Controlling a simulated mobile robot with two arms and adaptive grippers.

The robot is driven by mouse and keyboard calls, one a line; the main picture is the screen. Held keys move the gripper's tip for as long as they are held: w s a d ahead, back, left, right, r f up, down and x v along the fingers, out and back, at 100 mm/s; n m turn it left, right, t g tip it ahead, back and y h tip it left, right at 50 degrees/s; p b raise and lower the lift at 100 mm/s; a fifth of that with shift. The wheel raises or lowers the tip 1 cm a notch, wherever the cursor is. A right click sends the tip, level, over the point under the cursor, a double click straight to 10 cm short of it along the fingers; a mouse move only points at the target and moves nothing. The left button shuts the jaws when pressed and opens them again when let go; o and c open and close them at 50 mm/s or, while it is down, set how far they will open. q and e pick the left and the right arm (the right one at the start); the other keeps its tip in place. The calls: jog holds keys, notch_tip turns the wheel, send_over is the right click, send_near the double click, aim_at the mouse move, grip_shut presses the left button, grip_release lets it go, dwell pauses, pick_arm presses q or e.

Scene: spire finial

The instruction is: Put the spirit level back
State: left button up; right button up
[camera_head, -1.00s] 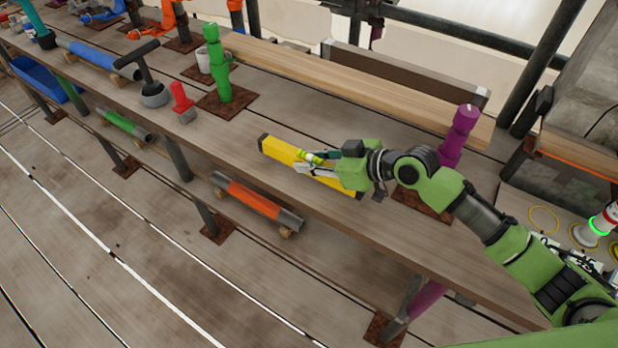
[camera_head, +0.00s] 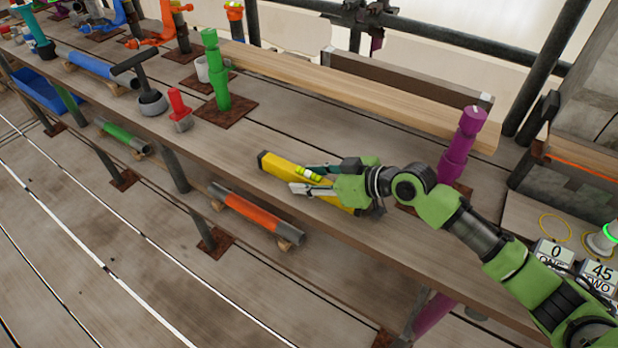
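The yellow spirit level (camera_head: 280,167) with a green vial lies flat on the long wooden bench (camera_head: 330,235), near its front edge. My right gripper (camera_head: 300,179) is at the level, with its two fingers spread and one on each side of the level's middle. The level's vial shows between the fingers. The right end of the level is partly hidden behind my gripper and wrist. Whether a finger still touches the level, I cannot tell. My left gripper is not in view.
A green post (camera_head: 216,75) and a purple post (camera_head: 462,145) stand on the bench. A red-handled tool (camera_head: 179,108) and a dark T-handled tool (camera_head: 147,85) stand to the left. A long timber (camera_head: 350,92) lies behind.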

jog(key=shift+r, duration=0.1)
jog(key=shift+d+r, duration=0.1)
jog(key=shift+r, duration=0.1)
jog(key=p+v, duration=0.3)
jog(key=v, duration=0.7)
jog(key=shift+s+d+p, duration=0.25)
jog(key=shift+d+p, duration=0.05)
jog(key=shift+s+d+r, duration=0.3)
jog(key=shift+d, duration=0.1)
